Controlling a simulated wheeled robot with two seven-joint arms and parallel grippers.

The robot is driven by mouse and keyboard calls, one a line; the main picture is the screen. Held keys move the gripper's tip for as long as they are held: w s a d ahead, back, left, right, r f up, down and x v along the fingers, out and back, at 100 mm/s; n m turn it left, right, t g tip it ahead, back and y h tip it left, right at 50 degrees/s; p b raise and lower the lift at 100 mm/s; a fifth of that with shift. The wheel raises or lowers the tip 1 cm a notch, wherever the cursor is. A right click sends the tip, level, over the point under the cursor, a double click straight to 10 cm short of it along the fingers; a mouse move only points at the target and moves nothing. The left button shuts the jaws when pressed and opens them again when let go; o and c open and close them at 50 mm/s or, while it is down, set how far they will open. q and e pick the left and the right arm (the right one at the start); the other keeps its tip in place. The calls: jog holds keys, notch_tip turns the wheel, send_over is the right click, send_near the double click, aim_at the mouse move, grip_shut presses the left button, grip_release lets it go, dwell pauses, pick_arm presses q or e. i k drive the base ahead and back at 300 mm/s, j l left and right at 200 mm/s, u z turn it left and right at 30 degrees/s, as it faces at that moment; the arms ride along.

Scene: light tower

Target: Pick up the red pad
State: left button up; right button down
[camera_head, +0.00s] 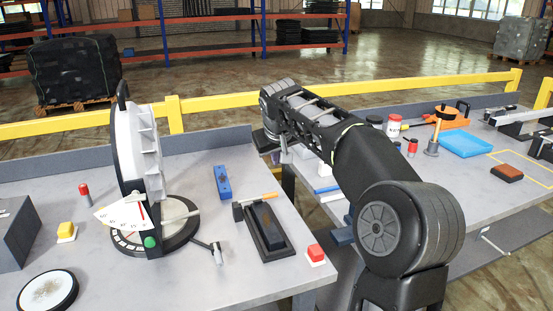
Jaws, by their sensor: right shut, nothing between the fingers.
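A small red block (316,252) sits on a white base at the front right corner of the left table (255,285). A flat brownish-red pad (507,173) lies on the right table, inside a yellow outlined area. I cannot tell from the picture alone which of the two is the red pad. My right arm reaches from the lower right toward the back left. My right gripper (270,142) is shut and empty, over the gap near the left table's back right corner, apart from both red things. Its fingertips are small and partly hidden. My left gripper is not in view.
The right table holds a blue tray (466,144). A gap separates the tables.

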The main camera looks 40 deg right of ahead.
aim_at(316, 255)
jog(key=k+j, duration=0.8)
jog(key=j, duration=0.1)
